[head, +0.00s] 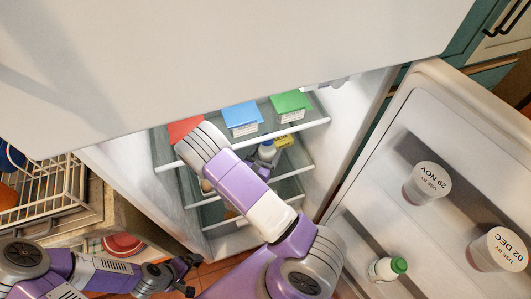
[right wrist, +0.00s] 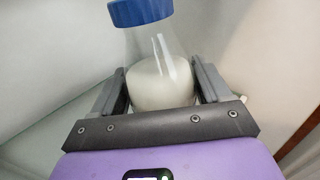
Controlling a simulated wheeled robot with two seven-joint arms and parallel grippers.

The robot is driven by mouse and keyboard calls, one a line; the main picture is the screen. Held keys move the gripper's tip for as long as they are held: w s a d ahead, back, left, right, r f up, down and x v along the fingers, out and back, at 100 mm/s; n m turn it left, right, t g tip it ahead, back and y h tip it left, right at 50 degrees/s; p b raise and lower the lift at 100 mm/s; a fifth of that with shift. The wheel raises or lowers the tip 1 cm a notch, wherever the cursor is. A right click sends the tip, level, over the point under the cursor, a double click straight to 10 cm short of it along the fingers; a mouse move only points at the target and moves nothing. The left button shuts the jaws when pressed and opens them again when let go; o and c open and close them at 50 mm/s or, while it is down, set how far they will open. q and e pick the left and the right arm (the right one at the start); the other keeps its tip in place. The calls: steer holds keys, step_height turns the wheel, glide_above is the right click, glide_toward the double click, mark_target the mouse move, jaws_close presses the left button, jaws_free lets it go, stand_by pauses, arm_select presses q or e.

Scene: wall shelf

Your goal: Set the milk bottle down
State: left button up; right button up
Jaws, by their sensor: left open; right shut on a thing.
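The milk bottle (right wrist: 162,80) is clear with white milk in it and a blue cap, and it fills the middle of the right wrist view. My right gripper (right wrist: 161,88) has one finger on each side of the bottle and is shut on it. In the head view my right arm reaches into the open fridge, and the bottle (head: 267,152) shows small beside it among the shelves. The bottle's base is hidden, so I cannot tell whether it touches a shelf. My left gripper (head: 187,273) is open and empty at the lower left, outside the fridge.
Red (head: 184,129), blue (head: 241,117) and green (head: 290,104) boxes stand on the upper glass shelf. The open door (head: 440,110) holds dated tubs and a green-capped bottle (head: 387,268). A dish rack (head: 55,195) is at left.

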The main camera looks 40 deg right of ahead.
steer(key=shift+f+b, duration=0.75)
steer(key=shift+f, duration=0.75)
steer(key=shift+f, duration=0.2)
steer(key=o, duration=1.5)
steer(key=shift+o, duration=0.2)
steer(key=shift+a+r, duration=0.15)
steer(key=shift+a, duration=0.05)
steer(key=p+v, duration=0.2)
steer(key=v, duration=0.9)
steer(key=shift+s+a, duration=0.3)
